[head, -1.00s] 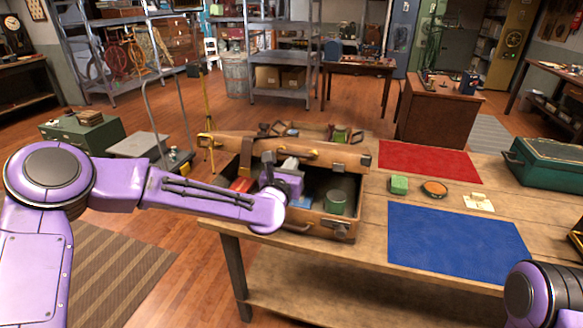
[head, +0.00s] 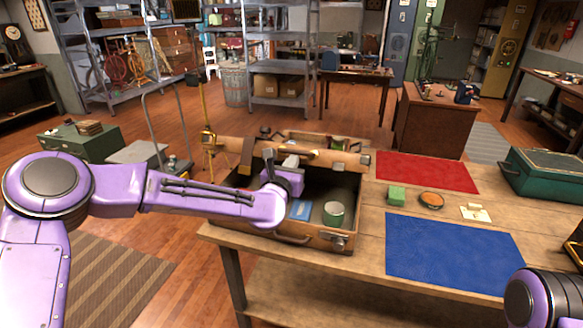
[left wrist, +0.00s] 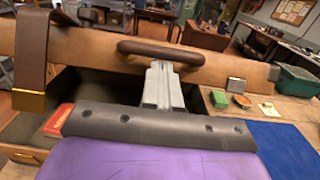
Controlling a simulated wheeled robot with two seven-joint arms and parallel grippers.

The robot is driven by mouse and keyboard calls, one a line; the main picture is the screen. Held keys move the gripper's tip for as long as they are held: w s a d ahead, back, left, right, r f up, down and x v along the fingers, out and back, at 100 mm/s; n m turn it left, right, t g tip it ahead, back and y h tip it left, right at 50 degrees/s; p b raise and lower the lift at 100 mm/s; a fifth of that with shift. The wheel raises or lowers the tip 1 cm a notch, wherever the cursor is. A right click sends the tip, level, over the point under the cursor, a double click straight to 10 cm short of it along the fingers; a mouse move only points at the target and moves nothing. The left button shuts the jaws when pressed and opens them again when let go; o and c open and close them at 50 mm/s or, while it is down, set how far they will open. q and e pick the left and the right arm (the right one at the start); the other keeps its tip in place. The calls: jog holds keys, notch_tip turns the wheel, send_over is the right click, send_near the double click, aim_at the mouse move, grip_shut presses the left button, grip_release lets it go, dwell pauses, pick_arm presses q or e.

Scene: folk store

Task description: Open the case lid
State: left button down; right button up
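The brown case (head: 345,229) stands on the wooden table in the head view. Its lid (head: 345,160) is raised and the inside shows. In the left wrist view the lid (left wrist: 225,70) spans the picture, with a dark brown handle (left wrist: 160,50) and a brown strap (left wrist: 32,55). My left gripper (head: 290,161) is above the open case at the lid. In the left wrist view its grey fingers (left wrist: 163,78) are close together, with tips just under the handle; nothing is seen between them. Whether they touch the lid is unclear. My right gripper is out of view.

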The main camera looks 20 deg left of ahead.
pick_arm(q)
jog(key=shift+w+r+p, duration=0.25)
jog(key=shift+w+r, duration=0.1)
jog(key=shift+r, duration=0.25)
jog(key=shift+w+r+p, duration=0.25)
jog(key=shift+w+r, duration=0.05)
jog(key=shift+r, duration=0.25)
